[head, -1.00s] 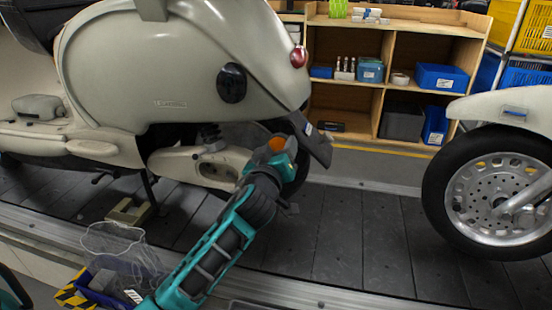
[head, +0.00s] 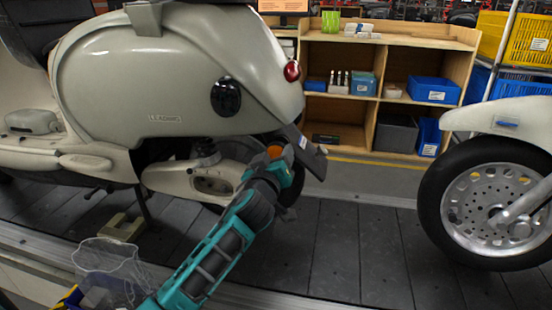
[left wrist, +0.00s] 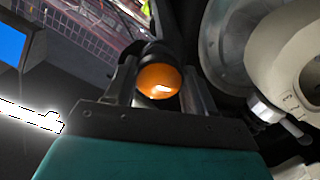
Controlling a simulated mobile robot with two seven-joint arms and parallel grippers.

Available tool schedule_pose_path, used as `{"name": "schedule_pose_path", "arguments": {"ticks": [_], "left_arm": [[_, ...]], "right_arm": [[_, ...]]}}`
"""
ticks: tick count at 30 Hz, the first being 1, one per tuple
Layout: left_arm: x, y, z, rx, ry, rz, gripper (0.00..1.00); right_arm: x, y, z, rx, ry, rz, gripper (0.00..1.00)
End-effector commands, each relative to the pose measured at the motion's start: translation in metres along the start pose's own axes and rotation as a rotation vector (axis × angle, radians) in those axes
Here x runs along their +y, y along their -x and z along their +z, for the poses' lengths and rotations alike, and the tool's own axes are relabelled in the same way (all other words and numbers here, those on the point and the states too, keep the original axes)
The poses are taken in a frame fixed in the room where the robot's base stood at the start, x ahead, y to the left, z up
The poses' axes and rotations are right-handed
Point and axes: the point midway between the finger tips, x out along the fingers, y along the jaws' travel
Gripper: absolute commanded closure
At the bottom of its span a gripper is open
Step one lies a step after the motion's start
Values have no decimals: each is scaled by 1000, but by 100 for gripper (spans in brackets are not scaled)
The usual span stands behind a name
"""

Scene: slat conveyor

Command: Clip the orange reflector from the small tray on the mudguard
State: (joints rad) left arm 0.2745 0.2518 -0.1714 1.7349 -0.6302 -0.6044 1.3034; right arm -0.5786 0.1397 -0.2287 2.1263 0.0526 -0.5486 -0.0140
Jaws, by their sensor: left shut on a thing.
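The orange reflector (head: 275,151) is round and shows at the tip of my left gripper (head: 277,160), beside the dark mudguard (head: 310,155) at the rear of the cream scooter (head: 180,75). In the left wrist view the reflector (left wrist: 158,79) sits between the two fingers of my left gripper (left wrist: 158,85), which is shut on it. In the head view the reflector lies just left of the mudguard flap; I cannot tell whether they touch. The small tray cannot be made out. My right gripper is not in view.
The scooter stands on the dark slat conveyor (head: 350,245). A second scooter's wheel (head: 495,205) is at the right. A wooden shelf (head: 380,45) with blue bins stands behind. The slats between the scooters are clear.

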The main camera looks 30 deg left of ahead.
Motion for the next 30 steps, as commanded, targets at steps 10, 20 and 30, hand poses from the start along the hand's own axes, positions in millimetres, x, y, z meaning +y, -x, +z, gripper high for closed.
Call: {"name": "schedule_pose_path", "arguments": {"ticks": [10,20,30], "left_arm": [[0,-11,0,1,2,1,75],[0,-21,0,1,0,1,75],[0,-28,0,1,1,1,75]], "right_arm": [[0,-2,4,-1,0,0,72],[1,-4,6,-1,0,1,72],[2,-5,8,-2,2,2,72]]}}
